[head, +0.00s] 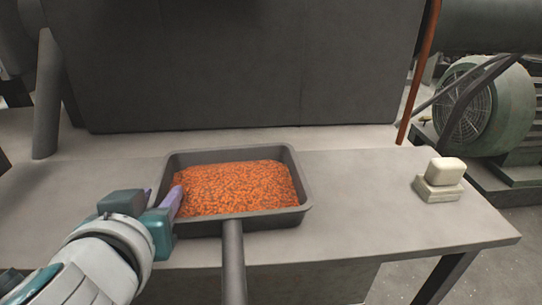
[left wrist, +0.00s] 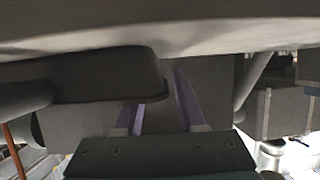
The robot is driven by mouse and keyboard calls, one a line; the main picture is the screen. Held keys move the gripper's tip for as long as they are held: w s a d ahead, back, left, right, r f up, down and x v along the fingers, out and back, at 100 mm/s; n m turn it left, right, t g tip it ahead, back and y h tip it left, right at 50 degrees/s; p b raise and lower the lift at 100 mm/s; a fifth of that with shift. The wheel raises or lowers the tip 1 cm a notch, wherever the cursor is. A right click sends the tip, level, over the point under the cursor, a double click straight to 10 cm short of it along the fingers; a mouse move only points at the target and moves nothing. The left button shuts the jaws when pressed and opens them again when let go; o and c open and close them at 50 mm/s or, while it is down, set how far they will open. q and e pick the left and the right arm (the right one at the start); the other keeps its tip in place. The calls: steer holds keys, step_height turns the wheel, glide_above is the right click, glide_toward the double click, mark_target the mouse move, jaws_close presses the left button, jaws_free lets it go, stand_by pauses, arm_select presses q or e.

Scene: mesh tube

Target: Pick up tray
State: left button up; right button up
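The tray (head: 295,205) is a dark grey, shallow rectangular pan filled with orange pellets (head: 235,188). It rests on the grey table, with its long handle (head: 233,262) pointing towards me. My left gripper (head: 164,199) is at the tray's left side, with one purple finger overlapping the tray's left wall and the other outside it. In the left wrist view, the tray (left wrist: 110,75) reaches over the space between my left gripper's (left wrist: 158,110) parted fingers. The gripper is open; I cannot tell whether it touches the tray. My right gripper is not in view.
The table (head: 365,205) has free room right of the tray. A cream block-shaped object (head: 440,180) stands near its right end. A large dark machine panel (head: 240,65) rises behind the table. A green motor (head: 490,110) and an orange-brown pole (head: 417,75) stand at the right.

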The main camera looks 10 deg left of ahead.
arm_select(q)
jaws_close()
stand_by(1.2)
